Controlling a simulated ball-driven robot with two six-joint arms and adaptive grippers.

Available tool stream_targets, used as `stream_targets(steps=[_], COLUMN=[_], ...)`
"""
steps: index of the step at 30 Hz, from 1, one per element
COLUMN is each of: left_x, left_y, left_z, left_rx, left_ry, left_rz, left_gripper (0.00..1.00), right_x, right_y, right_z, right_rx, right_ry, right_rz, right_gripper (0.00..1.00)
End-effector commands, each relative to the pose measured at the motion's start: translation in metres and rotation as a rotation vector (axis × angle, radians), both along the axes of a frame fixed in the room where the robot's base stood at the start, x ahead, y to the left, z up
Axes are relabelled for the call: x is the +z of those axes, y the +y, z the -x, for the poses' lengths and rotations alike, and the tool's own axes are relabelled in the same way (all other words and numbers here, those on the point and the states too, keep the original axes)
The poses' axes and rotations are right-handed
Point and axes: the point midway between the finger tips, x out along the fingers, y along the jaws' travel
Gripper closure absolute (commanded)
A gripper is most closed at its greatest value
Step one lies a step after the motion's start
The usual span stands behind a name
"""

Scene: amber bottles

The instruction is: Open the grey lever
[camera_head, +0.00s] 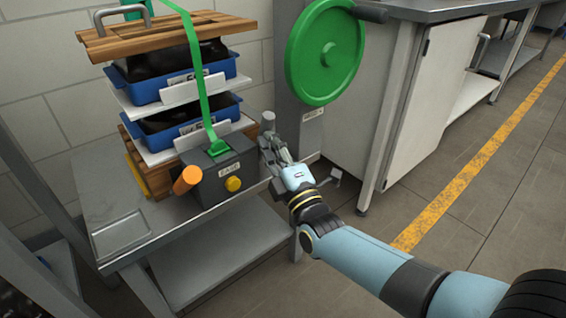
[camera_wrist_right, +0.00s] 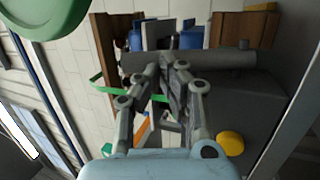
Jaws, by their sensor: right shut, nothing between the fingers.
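The grey lever (camera_head: 268,121) is a short dark-grey bar beside the right side of a grey box (camera_head: 222,176). In the right wrist view, the lever (camera_wrist_right: 222,60) is a thick bar lying across the picture with a small knob at its right end. My right gripper (camera_head: 270,146) is at the lever, its fingers shut and empty. In the wrist view, the fingertips (camera_wrist_right: 168,62) overlap the left part of the bar; I cannot tell whether they touch it. In the head view, the fingers partly hide the lever's lower end. My left gripper is not in view.
The box carries a yellow button (camera_head: 233,184), an orange handle (camera_head: 187,180) and a green strap (camera_head: 200,80). It stands on a grey table (camera_head: 120,232) by stacked blue trays (camera_head: 170,90). A green wheel (camera_head: 322,75) hangs above the gripper. Floor to the right is clear.

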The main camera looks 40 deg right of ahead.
Motion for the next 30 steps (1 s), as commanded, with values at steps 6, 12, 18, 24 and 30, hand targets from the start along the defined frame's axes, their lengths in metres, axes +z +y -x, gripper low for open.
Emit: stream_targets(steps=[6,12,18,24,30], left_x=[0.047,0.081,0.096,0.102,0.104], left_y=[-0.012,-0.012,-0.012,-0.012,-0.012], left_z=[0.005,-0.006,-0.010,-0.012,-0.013], left_rx=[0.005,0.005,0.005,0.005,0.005], left_ry=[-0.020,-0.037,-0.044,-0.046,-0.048], left_rz=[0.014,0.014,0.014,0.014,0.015], left_gripper=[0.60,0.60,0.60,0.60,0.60], right_x=[0.026,0.029,0.026,0.026,0.025], right_y=[0.001,0.002,0.003,0.004,0.004], right_z=[-0.014,-0.029,-0.040,-0.046,-0.048], right_rx=[0.000,0.000,0.001,0.000,0.001], right_ry=[0.140,0.301,0.392,0.389,0.388], right_rz=[0.011,0.023,0.031,0.031,0.030], right_gripper=[1.00,1.00,1.00,1.00,1.00])
